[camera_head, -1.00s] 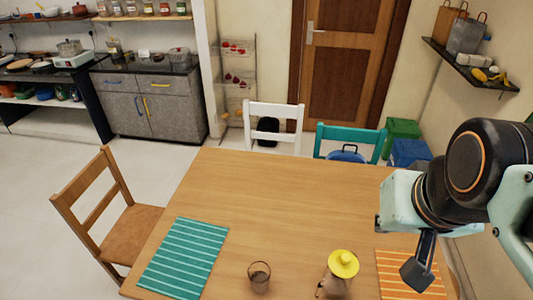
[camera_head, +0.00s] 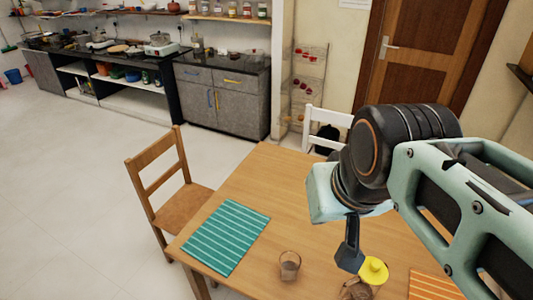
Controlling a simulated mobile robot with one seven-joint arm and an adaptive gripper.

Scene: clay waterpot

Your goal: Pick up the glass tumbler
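A small clear glass tumbler (camera_head: 289,266) stands upright on the wooden table (camera_head: 262,187), near its front edge. It looks brownish inside. My gripper (camera_head: 348,258) hangs from my arm at the right, to the right of the tumbler and apart from it in the picture. One dark finger shows clearly, so I cannot tell how wide it is open. Behind or below the finger is a clay waterpot (camera_head: 356,289) with a yellow lid (camera_head: 373,270), partly cut off by the bottom edge.
A teal striped mat (camera_head: 227,236) lies left of the tumbler and an orange striped mat (camera_head: 432,286) lies at the right. A wooden chair (camera_head: 170,190) stands at the table's left side, and a white chair (camera_head: 325,125) behind it. Bare table lies behind the tumbler.

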